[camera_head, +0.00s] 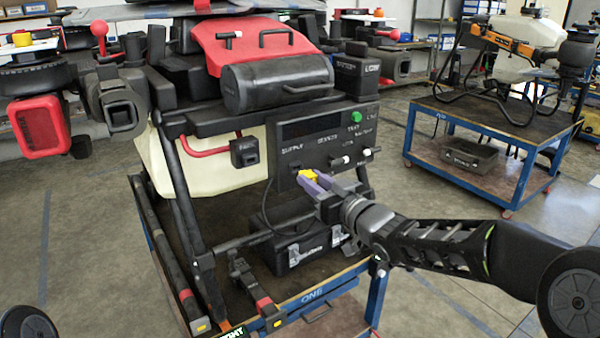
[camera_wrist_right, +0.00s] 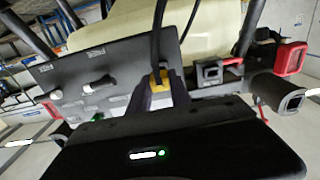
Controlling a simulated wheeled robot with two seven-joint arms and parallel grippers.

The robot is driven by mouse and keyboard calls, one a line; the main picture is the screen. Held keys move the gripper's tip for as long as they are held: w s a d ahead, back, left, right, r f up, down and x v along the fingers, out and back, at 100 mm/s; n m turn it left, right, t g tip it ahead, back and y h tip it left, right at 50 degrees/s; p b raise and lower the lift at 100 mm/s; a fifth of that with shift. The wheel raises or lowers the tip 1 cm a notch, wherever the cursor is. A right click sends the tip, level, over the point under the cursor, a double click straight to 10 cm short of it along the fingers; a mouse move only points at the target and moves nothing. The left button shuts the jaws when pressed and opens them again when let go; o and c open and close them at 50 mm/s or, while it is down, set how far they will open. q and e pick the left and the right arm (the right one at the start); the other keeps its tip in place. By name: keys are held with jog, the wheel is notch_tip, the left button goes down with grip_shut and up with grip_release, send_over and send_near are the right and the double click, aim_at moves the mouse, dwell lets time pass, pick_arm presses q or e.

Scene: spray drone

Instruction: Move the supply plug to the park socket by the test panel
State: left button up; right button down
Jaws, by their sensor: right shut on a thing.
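My right gripper (camera_head: 312,184), with purple fingers, is shut on the yellow supply plug (camera_head: 305,173), in front of the lower part of the dark test panel (camera_head: 292,182). In the right wrist view the plug (camera_wrist_right: 160,77) sits between the fingertips (camera_wrist_right: 158,92), with a black cable running up from it. I cannot tell whether the plug touches the panel or a socket. The fingers and plug hide part of the panel's lower face. The park socket cannot be made out for certain. My left gripper is not in view.
The panel carries a green light (camera_head: 357,116) and white-tipped switches (camera_head: 340,161). A black case (camera_head: 298,246) stands below on the blue cart (camera_head: 318,293). The drone's red-and-black body overhangs the panel. A second blue table (camera_head: 480,165) stands at right, with open floor between.

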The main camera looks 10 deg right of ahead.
jog(key=shift+v, duration=1.4)
